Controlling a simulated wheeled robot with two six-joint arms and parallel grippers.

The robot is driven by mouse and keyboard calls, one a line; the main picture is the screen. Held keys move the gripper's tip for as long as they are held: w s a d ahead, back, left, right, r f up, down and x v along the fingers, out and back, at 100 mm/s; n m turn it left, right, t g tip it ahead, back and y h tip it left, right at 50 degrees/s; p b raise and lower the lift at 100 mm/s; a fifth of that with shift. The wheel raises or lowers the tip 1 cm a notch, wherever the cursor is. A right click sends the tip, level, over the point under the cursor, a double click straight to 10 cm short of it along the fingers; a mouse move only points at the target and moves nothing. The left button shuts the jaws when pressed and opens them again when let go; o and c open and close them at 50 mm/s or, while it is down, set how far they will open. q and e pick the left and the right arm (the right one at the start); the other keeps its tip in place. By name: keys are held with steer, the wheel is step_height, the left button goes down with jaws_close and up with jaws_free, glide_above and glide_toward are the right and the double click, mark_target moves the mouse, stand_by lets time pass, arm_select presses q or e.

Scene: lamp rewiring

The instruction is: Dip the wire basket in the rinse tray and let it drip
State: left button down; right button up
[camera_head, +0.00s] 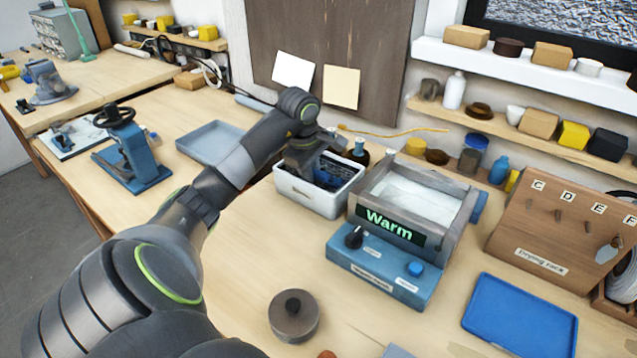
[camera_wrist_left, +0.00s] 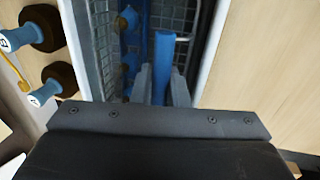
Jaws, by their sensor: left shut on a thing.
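The wire basket (camera_wrist_left: 192,20) is a dark mesh with a blue upright handle (camera_wrist_left: 165,55). It sits down inside a white rectangular tray (camera_head: 318,200), which looks like the rinse tray; I cannot tell whether it holds liquid. My left gripper (camera_wrist_left: 162,85) reaches down over this tray and is shut on the basket's handle. In the head view my left wrist hides part of the basket (camera_head: 335,172). Small blue and brown parts show inside the basket. My right gripper is not in view.
A grey open tank (camera_head: 455,226) with a "Warm" display stands just right of the white tray, behind a blue control box (camera_head: 378,275). A drying rack (camera_head: 550,235) and blue tray (camera_head: 520,320) are at right. A grey tray (camera_head: 210,140) lies left.

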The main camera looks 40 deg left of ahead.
arm_select(q)
steer(key=shift+r, duration=0.15)
steer(key=shift+p+v, duration=0.55)
steer(key=shift+v, duration=0.4)
steer(key=shift+w+r+p, duration=0.2)
steer(key=shift+r+p, duration=1.2)
steer(key=shift+r, duration=1.8)
steer(key=p+v, duration=0.1)
steer(key=v, duration=0.3)
steer(key=shift+w+p, duration=0.35)
steer(key=shift+w, duration=0.05)
